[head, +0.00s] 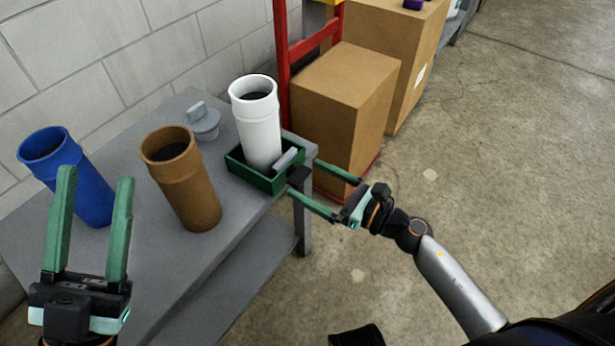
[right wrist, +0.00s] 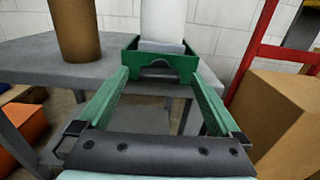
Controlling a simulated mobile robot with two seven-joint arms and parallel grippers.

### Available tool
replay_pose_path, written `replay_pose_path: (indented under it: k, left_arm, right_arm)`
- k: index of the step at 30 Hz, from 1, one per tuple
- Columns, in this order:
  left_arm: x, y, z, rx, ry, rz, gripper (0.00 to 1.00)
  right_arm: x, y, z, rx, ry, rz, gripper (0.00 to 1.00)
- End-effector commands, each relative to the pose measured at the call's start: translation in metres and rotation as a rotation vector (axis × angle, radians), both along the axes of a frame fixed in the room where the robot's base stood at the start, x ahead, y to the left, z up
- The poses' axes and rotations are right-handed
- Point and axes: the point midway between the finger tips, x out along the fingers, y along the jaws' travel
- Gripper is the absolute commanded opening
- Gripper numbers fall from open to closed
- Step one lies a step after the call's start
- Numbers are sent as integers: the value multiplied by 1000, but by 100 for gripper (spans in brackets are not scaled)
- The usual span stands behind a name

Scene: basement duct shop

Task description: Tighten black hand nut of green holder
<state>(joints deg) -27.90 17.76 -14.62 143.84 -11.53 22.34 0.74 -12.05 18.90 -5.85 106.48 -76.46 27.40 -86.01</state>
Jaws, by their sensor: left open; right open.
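The green holder (head: 262,182) sits at the right edge of the grey bench, with a white pipe (head: 262,128) standing in it and a grey block (head: 286,157) beside the pipe. The black hand nut (head: 299,175) is on the holder's outer right side. It also shows in the right wrist view (right wrist: 158,73), at the middle of the holder's front (right wrist: 182,67). My right gripper (head: 304,178) is open, its green fingers on either side of the nut with visible gaps. My left gripper (head: 96,177) is open and empty at the left, in front of the blue pipe.
A blue pipe (head: 82,185), a brown pipe (head: 188,190) and a grey cap (head: 203,122) stand on the bench (head: 140,245). Cardboard boxes (head: 345,95) and a red hand truck (head: 283,60) are behind on the right. The floor to the right is clear.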

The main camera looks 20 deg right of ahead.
Motion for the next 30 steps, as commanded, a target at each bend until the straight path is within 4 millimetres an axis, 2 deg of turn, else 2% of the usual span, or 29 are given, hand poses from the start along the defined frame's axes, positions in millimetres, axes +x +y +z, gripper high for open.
replay_pose_path:
  k: [6,14,30]
  left_arm:
    - [0,0,0,-1,0,1,50]
    - [0,0,0,-1,0,1,50]
    - [0,0,0,0,1,1,50]
  right_arm:
    - [12,9,0,1,1,-1,100]
    - [12,10,0,1,1,-1,100]
    - [12,10,0,1,1,0,42]
